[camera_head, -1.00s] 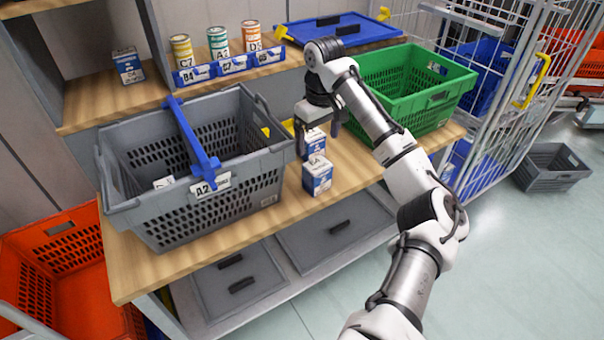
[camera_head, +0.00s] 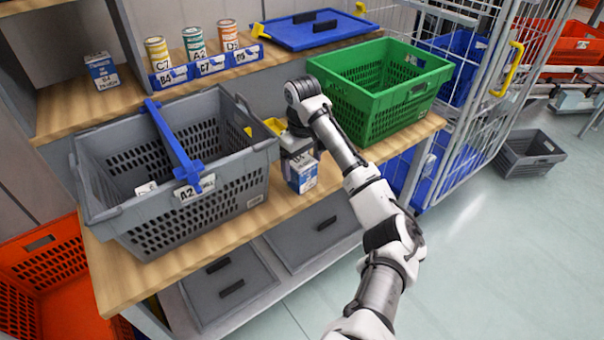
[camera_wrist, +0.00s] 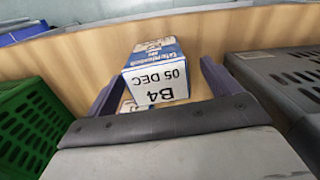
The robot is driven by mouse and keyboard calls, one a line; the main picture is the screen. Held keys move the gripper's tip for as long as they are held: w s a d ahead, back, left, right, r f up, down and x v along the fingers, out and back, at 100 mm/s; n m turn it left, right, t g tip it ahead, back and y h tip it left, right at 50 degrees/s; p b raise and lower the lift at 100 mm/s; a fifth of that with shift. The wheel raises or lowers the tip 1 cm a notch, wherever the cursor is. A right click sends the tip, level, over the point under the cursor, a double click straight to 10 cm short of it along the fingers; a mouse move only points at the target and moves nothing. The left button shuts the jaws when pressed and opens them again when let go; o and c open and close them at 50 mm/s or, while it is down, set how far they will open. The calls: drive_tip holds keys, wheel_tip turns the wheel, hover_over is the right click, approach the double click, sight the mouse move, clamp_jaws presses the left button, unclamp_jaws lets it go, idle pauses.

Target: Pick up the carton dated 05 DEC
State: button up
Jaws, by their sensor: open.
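The carton labelled B4 05 DEC (camera_wrist: 157,78) is blue and white, with its white label facing up in the wrist view. It lies between the two fingers of my open gripper (camera_wrist: 162,70), with no clear contact. In the head view a blue and white carton (camera_head: 303,174) stands on the wooden bench just below my gripper (camera_head: 297,150), which covers its top. It appears to be the same one. A piece of a second carton (camera_wrist: 127,103) shows beside the left finger in the wrist view, mostly hidden by the gripper.
A grey tote (camera_head: 232,188) with a blue bar stands close on the left, and a green crate (camera_head: 402,92) stands on the right. Behind are cans on a shelf and another carton (camera_head: 102,72). The bench's front edge is near the carton.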

drive_tip(key=shift+w+f+p, duration=0.15)
drive_tip(key=shift+f+p, duration=0.1)
drive_tip(key=shift+f, duration=0.75)
drive_tip(key=shift+w+f+p, duration=0.15)
drive_tip(key=shift+f+p, duration=0.05)
drive_tip(key=shift+f, duration=0.75)
drive_tip(key=c, duration=1.2)
drive_tip(key=shift+r, duration=0.1)
drive_tip(key=shift+c, duration=0.2)
